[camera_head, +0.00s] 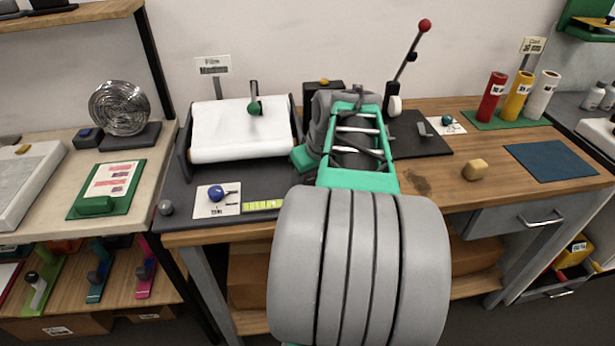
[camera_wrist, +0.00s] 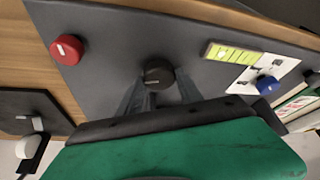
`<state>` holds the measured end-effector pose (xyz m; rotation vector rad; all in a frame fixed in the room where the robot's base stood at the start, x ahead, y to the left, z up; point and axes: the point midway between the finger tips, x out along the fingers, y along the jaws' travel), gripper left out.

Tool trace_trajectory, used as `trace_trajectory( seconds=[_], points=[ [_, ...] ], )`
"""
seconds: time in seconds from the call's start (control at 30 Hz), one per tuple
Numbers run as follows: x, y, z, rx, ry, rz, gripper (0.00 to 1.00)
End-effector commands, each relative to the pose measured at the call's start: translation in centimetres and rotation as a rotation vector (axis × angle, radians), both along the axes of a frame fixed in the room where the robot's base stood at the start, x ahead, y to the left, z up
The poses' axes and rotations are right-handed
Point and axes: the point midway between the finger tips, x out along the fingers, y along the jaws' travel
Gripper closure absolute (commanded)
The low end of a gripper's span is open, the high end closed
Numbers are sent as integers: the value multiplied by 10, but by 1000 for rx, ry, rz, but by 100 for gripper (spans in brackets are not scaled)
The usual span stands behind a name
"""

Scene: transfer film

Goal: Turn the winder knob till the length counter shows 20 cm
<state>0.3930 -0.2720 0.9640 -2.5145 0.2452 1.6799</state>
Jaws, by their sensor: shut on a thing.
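The winder knob (camera_wrist: 158,71) is a round black knob on the dark machine base in the wrist view. My gripper (camera_wrist: 160,88) is shut on it, with one finger on each side. In the head view my arm hides the knob and the fingers. The length counter is a yellow-green strip with several marked cells; it shows in the wrist view (camera_wrist: 233,52) and in the head view (camera_head: 262,205). Its reading is too small to make out. The white film roll (camera_head: 235,130) lies in the machine behind the counter.
A blue ball-shaped knob (camera_head: 216,193) sits on a white card left of the counter. A red button (camera_wrist: 66,48) stands near the knob. A lever with a red ball (camera_head: 424,25) rises behind my arm.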

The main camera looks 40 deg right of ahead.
Motion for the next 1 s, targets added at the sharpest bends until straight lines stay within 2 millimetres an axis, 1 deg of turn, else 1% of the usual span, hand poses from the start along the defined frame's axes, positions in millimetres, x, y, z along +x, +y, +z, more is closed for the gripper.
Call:
trace_trajectory(
  seconds=[0.03, 0.3, 0.4, 0.5, 0.7, 0.97, 1.0],
  points=[
    [0, 0, 0, 0, 0, 0, 69],
    [0, 0, 0, 0, 0, 0, 91],
    [0, 0, 0, 0, 0, 0, 98],
    [0, -1, 1, 1, 1, 34, 98],
    [0, -2, 1, 3, 2, 240, 98],
    [0, -1, 0, 0, -1, 264, 98],
    [0, -1, 0, 0, -1, 264, 56]
  ],
)
